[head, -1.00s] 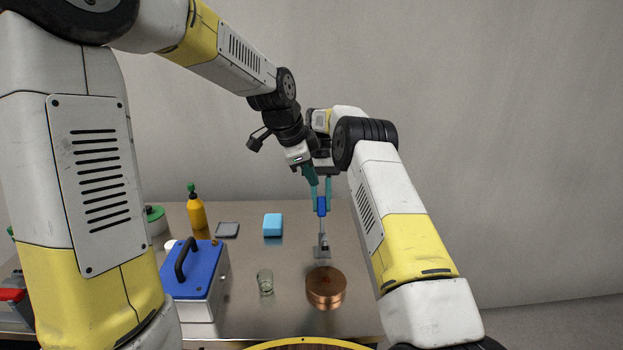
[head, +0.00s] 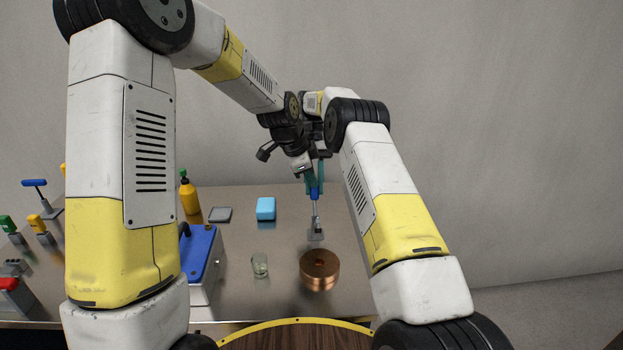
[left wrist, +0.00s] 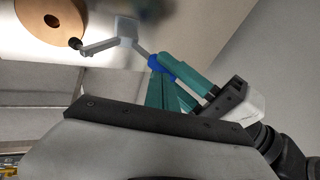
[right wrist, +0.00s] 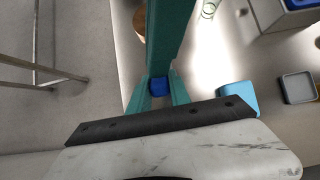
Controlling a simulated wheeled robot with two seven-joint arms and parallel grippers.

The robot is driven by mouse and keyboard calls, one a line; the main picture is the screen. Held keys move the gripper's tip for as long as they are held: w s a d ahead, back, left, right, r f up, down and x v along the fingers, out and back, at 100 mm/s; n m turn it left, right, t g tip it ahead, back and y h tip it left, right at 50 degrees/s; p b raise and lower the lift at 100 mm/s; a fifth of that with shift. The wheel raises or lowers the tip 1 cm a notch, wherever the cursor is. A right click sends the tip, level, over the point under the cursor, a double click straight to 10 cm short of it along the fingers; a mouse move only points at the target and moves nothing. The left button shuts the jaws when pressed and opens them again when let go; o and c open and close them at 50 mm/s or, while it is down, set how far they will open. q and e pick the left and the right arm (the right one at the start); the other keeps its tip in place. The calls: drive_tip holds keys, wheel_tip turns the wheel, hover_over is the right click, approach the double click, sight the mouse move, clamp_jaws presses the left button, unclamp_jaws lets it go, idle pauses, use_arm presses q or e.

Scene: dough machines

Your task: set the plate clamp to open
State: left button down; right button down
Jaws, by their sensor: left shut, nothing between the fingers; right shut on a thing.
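The plate clamp (head: 316,231) is a small grey metal clamp standing on the table, with a blue-tipped handle (head: 314,194) pointing up. My right gripper (head: 321,182) is shut on the blue handle, which shows between its teal fingers in the right wrist view (right wrist: 158,86). My left gripper (head: 309,184) is shut and empty, close beside the right gripper and the handle. In the left wrist view, the left fingers (left wrist: 168,95) are near the blue grip (left wrist: 160,67); whether they touch it I cannot tell. The grippers partly hide each other.
A copper cylinder (head: 319,270) stands in front of the clamp, with a glass (head: 260,264) to its left. A blue-lidded box (head: 203,252), light-blue block (head: 266,208), grey tray (head: 220,214) and yellow bottle (head: 189,196) stand further left. Several other clamps are at far left.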

drive_tip(key=shift+w+r, duration=0.1)
use_arm(q)
drive_tip(key=shift+w+a+f, duration=0.1)
drive_tip(key=shift+w+f, duration=0.3)
drive_tip(key=shift+w, duration=0.3)
use_arm(e)
drive_tip(key=shift+a+r, duration=0.1)
drive_tip(key=c, duration=1.2)
unclamp_jaws()
